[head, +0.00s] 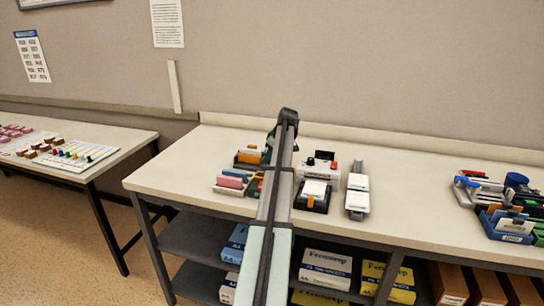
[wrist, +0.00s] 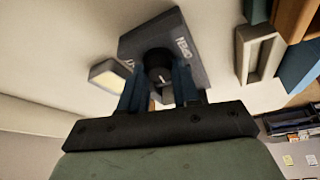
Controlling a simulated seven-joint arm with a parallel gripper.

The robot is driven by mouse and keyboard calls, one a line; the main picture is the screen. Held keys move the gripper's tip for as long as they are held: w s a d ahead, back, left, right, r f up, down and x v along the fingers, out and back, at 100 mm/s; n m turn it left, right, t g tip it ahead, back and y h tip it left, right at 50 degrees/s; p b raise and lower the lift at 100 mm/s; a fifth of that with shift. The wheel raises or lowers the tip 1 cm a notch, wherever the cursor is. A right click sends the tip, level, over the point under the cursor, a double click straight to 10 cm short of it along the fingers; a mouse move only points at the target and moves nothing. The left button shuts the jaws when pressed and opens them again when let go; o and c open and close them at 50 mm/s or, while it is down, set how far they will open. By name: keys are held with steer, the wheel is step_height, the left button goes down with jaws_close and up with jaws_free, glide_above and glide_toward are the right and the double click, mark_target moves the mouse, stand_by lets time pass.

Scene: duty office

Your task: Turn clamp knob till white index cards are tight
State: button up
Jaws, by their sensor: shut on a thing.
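The clamp knob (wrist: 158,62) is round and black with a pale line on its face. It stands on a dark grey block (wrist: 196,45) that bears the letters "OPEN". My gripper (wrist: 160,88) has its two blue fingers shut on the knob, one on each side. In the head view my arm crosses the middle of the table and hides the knob and fingertips. I cannot make out the white index cards for certain; a pale cream-topped block (wrist: 108,75) lies beside the grey block in the wrist view.
The white table (head: 420,200) carries a black-and-white device (head: 314,192) and a long white one (head: 357,192) right of my arm. Pink and blue blocks (head: 232,180) lie left of it. A blue tray (head: 510,228) of stationery stands far right. Bare tabletop lies between.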

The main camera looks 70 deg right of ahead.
steer(key=shift+m+h, duration=0.5)
steer(key=shift+m, duration=0.6)
steer(key=o, duration=1.1)
steer(key=shift+c, duration=0.2)
steer(key=shift+a, duration=0.1)
